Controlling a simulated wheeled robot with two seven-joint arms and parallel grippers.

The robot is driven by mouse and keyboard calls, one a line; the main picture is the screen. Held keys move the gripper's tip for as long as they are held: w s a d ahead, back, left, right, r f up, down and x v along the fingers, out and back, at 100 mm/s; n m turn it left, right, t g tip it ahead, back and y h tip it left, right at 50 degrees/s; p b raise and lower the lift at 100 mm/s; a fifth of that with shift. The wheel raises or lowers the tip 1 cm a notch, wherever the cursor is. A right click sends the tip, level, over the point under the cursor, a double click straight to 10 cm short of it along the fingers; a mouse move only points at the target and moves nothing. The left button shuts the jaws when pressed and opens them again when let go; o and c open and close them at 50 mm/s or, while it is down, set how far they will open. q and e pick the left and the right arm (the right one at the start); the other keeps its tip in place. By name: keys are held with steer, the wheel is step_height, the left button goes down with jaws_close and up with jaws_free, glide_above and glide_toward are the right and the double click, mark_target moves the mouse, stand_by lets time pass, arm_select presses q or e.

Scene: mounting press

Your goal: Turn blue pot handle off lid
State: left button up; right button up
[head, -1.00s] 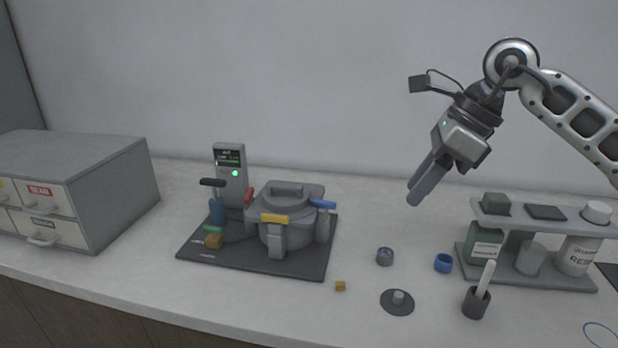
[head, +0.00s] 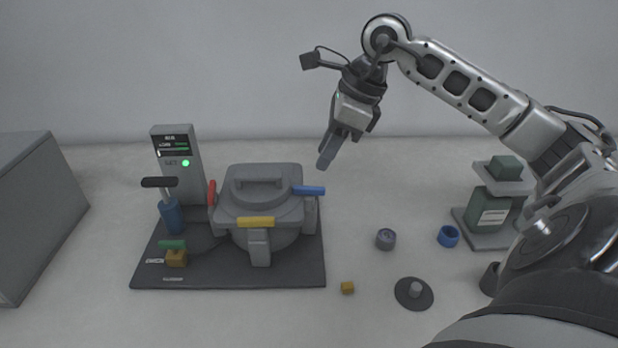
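The grey pot (head: 265,238) stands on a dark mat with its grey lid (head: 261,200) on top. The blue handle (head: 309,190) sticks out to the right from the lid's right edge. A yellow handle (head: 256,222) lies across the lid's front, and a red handle (head: 212,193) stands at its left. My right gripper (head: 327,160) is in the air above and slightly right of the blue handle, pointing down and apart from it. Its fingers overlap in this view, so their opening does not show. My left gripper is out of view.
The dark mat (head: 310,272) also holds a display unit (head: 181,160), a blue cylinder with a black-topped lever (head: 170,215) and a green handle (head: 172,244).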

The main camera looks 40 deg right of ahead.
mark_target(306, 187)
steer(key=p+x, duration=0.1)
steer(key=x, duration=0.6)
steer(key=shift+w+a+f, duration=0.1)
steer(key=shift+w+f, duration=0.1)
steer(key=shift+f, duration=0.05)
jaws_close()
